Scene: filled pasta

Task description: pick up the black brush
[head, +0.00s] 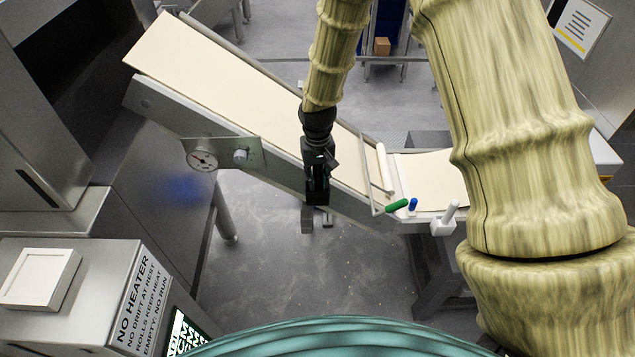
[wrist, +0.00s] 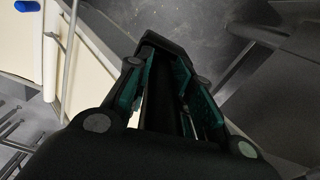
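My gripper (head: 318,195) hangs pointing down at the near side of the sloped conveyor, over the grey floor. In the wrist view its two dark fingers with green inner faces (wrist: 165,75) lean in toward each other. A dark shape shows between and beyond their tips. I cannot tell whether it is the black brush or part of the fingers. No black brush can be clearly made out elsewhere in either view.
The conveyor's cream belt (head: 230,90) slopes down to the right beside my gripper. Open floor (head: 265,265) lies in front.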

